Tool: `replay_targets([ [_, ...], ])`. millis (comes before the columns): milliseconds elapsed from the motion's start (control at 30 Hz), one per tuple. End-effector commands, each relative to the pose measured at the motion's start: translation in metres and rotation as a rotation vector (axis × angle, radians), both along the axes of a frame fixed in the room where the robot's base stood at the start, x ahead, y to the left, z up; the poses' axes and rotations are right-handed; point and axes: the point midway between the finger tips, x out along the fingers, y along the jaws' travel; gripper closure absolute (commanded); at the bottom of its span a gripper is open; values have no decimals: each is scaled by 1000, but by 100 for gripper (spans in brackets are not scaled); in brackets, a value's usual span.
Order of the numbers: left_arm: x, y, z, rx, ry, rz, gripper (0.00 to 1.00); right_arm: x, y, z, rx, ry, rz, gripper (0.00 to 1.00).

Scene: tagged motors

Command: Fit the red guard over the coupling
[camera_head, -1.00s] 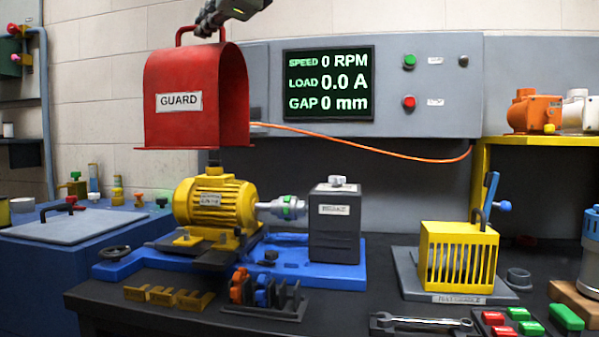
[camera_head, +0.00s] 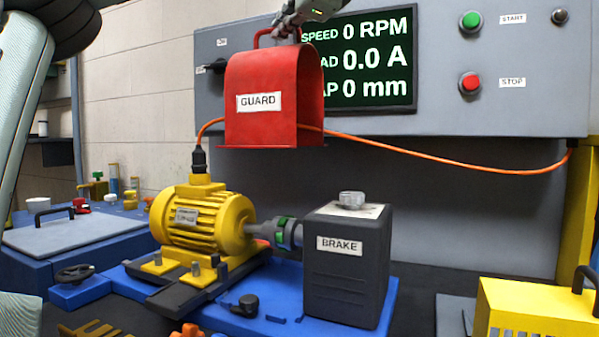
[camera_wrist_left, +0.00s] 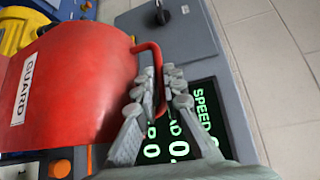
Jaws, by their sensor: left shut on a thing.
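The red guard (camera_head: 268,105), an arched cover labelled GUARD, hangs in the air above the coupling (camera_head: 285,232). My left gripper (camera_head: 292,28) is shut on the guard's red handle at its top. In the left wrist view the fingers (camera_wrist_left: 162,88) close on the handle beside the red guard (camera_wrist_left: 75,80). The coupling, silver with a green band, sits between the yellow motor (camera_head: 200,222) and the dark BRAKE block (camera_head: 347,262). The guard is upright and clear of the coupling. My right gripper is not in view.
The motor and brake stand on a blue base (camera_head: 262,310). A grey panel (camera_head: 505,130) with a display (camera_head: 375,60) is behind the guard. An orange cable (camera_head: 430,163) runs across it. A yellow slatted box (camera_head: 535,308) stands at the lower right.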

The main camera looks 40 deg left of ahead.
Motion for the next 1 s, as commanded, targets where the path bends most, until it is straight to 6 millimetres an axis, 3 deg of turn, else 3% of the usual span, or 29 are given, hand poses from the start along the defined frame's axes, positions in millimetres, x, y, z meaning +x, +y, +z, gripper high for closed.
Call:
replay_targets([
  [167, -1, -1, -10, 5, -5, -1, 100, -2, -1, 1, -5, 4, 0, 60],
  [500, -1, -1, -86, 5, -3, -1, 100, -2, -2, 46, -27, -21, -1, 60],
  [1000, -1, 0, -200, 2, -2, -1, 100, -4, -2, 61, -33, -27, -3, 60],
])
